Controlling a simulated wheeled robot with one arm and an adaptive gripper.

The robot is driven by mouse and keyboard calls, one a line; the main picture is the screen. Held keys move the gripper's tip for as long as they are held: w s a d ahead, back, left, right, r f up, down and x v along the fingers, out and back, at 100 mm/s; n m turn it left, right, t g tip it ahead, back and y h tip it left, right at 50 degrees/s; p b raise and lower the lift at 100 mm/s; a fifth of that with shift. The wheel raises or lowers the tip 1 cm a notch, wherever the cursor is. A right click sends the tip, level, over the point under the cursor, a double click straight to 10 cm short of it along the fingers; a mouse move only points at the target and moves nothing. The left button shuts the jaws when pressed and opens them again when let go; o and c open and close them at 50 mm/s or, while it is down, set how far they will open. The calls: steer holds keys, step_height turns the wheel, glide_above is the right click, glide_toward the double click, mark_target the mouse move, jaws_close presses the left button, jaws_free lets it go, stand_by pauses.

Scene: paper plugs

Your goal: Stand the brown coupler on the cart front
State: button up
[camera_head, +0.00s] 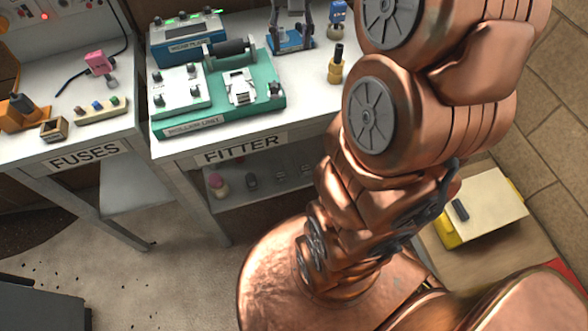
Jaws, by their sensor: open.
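A small brownish-yellow upright piece with a black top (335,65) stands on the right of the FITTER bench and may be the brown coupler. A low yellow-edged, cream-topped block (484,205), perhaps the cart, is at the lower right, partly behind my copper arm. A small dark cylinder (460,210) rests on its top. My gripper (437,196) seems to be the dark part at the arm's right edge, open, left of the cream top. The arm hides much of it, and I see nothing held.
The FITTER bench (225,143) carries a green fixture (258,85) and a blue unit (186,40). Its lower shelf (230,199) holds several small parts. The FUSES bench (87,158) at left holds a pink piece (100,62) and a brown box (53,130). The floor at lower left is mostly clear.

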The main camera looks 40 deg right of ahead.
steer(key=s+a+f+n, duration=0.3)
steer(key=s+a, duration=0.4)
steer(key=s, duration=0.3)
steer(key=s+a+f+n+g, duration=0.1)
steer(key=s+a+f+n, duration=0.1)
steer(key=s+a+f, duration=0.4)
steer(key=s+a, duration=0.2)
steer(key=s, duration=0.2)
steer(key=shift+s+f+n, duration=0.15)
steer(key=shift+s+n, duration=0.2)
steer(key=shift+n, duration=0.05)
stand_by(0.9)
stand_by(2.0)
